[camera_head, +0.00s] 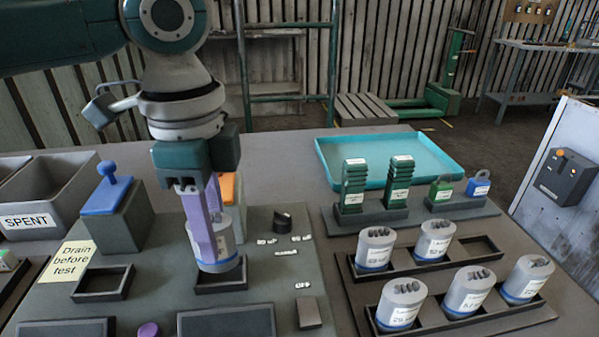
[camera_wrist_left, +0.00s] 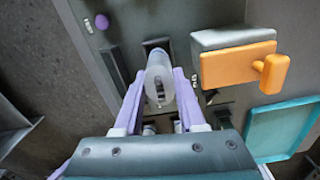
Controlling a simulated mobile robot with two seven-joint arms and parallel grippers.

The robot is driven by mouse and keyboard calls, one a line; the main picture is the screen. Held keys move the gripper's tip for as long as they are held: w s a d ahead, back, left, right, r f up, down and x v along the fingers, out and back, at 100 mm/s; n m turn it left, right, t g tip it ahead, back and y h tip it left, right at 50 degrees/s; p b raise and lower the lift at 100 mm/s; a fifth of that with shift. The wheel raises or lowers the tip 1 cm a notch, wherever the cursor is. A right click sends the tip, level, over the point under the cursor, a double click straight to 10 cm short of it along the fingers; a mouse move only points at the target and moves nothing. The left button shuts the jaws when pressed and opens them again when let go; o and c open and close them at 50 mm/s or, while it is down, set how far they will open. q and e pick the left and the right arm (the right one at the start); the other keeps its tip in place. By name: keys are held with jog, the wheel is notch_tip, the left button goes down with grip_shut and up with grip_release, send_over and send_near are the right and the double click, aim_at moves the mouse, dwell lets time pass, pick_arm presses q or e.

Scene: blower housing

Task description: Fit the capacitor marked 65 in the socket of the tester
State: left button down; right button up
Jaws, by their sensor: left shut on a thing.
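My left gripper (camera_head: 212,215) is shut on a grey-white cylindrical capacitor (camera_head: 221,254) with a blue band near its base. The fingers grip its sides, and its label is too covered to read. The capacitor is upright or nearly so, with its base at the right square black socket (camera_head: 222,285) of the grey tester (camera_head: 265,262). I cannot tell whether it is seated or just above. In the left wrist view the capacitor (camera_wrist_left: 158,72) sits between the lilac fingers, with the dark socket (camera_wrist_left: 157,43) beyond it. My right gripper is not in view.
A second square frame (camera_head: 102,284) on the tester is empty. A blue-lidded box (camera_head: 120,216) and an orange-handled block (camera_wrist_left: 238,64) stand near the gripper. Several capacitors stand in the racks at right (camera_head: 403,304), with one empty slot (camera_head: 478,248). A teal tray (camera_head: 435,150) lies behind.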

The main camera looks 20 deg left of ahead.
pick_arm(q)
jog(key=shift+f+p, duration=0.3)
jog(key=shift+p, duration=0.45)
dwell(0.5)
jog(key=shift+f+b, duration=0.55)
jog(key=shift+f, duration=0.55)
dwell(0.6)
jog(key=shift+c, duration=2.1)
grip_release()
jog(key=shift+r, duration=0.15)
notch_tip(320, 180, up, 10)
jog(key=shift+f+p, duration=0.1)
jog(key=shift+p, duration=0.4)
jog(key=shift+f, duration=0.1)
